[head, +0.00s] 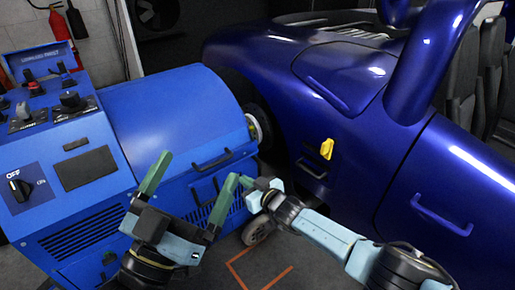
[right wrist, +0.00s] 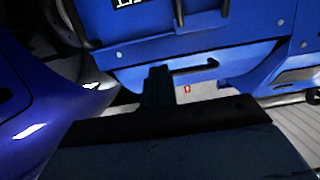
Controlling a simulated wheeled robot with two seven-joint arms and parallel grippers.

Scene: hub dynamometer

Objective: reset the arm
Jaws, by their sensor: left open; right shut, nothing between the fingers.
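My left gripper (head: 190,188) is in front of the blue dynamometer housing in the head view. Its two green fingers stand wide apart with nothing between them. My right gripper (head: 244,181) is just to the right of it, close to the left gripper's right finger; I cannot tell whether they touch. The right gripper is shut and empty, its fingers together as a dark upright shape (right wrist: 157,88) in the right wrist view. My right arm reaches in from the lower right, in front of the blue car's side.
The blue dynamometer (head: 185,100) with its control panel (head: 45,110) fills the left. The blue car (head: 330,110) stands on the right, with a yellow tag (head: 327,149) on its side. A caster wheel (head: 258,230) and orange floor lines (head: 240,275) are below. A fire extinguisher (head: 60,35) hangs behind.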

